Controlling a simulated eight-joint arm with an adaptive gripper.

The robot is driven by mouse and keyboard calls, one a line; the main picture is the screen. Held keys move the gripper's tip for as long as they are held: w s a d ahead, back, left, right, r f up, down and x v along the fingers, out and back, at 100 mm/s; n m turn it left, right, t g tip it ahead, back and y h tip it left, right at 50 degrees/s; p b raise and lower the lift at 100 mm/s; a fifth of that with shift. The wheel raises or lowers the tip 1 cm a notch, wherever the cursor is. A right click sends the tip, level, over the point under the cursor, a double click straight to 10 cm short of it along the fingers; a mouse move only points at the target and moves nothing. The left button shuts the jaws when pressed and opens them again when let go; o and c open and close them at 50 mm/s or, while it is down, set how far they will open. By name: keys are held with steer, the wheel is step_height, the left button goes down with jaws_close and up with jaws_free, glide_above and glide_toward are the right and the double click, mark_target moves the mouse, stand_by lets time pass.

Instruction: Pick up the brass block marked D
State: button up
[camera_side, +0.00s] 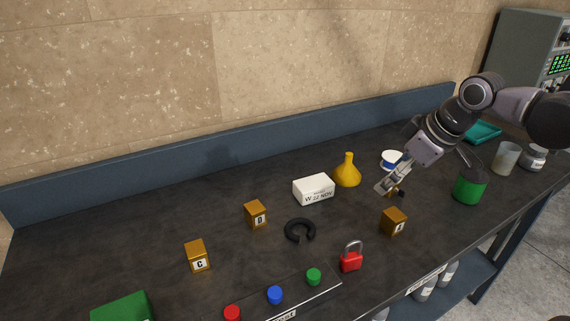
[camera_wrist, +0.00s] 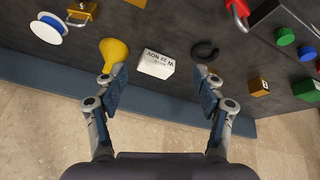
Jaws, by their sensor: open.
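The brass block marked D (camera_side: 256,214) stands on the dark bench, left of the white block and the black ring in the side view. In the wrist view a brass block (camera_wrist: 259,86) sits right of my gripper, its marking too small to read. My gripper (camera_side: 391,184) is over the right part of the bench in the side view, well apart from block D. In the wrist view its two fingers (camera_wrist: 162,90) are spread wide, with nothing held between them.
Brass block C (camera_side: 198,257) is front-left of D; another brass block (camera_side: 393,222) is near my gripper. A white dated block (camera_side: 314,189), yellow funnel (camera_side: 347,174), black ring (camera_side: 299,230), red padlock (camera_side: 351,258) and button panel (camera_side: 300,294) surround the middle. A blue backboard (camera_side: 200,157) lines the rear.

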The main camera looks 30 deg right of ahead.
steer(key=w+a+r+n+g, duration=0.2)
steer(key=w+a+r+n, duration=0.15)
steer(key=w+a, duration=0.35)
steer(key=n+g, duration=0.3)
steer(key=n, duration=0.8)
glide_above(255, 206)
step_height(255, 206, down, 8)
steer(key=shift+w+f, duration=0.2)
steer(key=shift+f, duration=0.05)
step_height(255, 206, down, 5)
steer(key=shift+s+f, duration=0.15)
steer(key=shift+f, duration=1.2)
steer(key=shift+s+f, duration=0.1)
steer(key=shift+f, duration=1.2)
jaws_close()
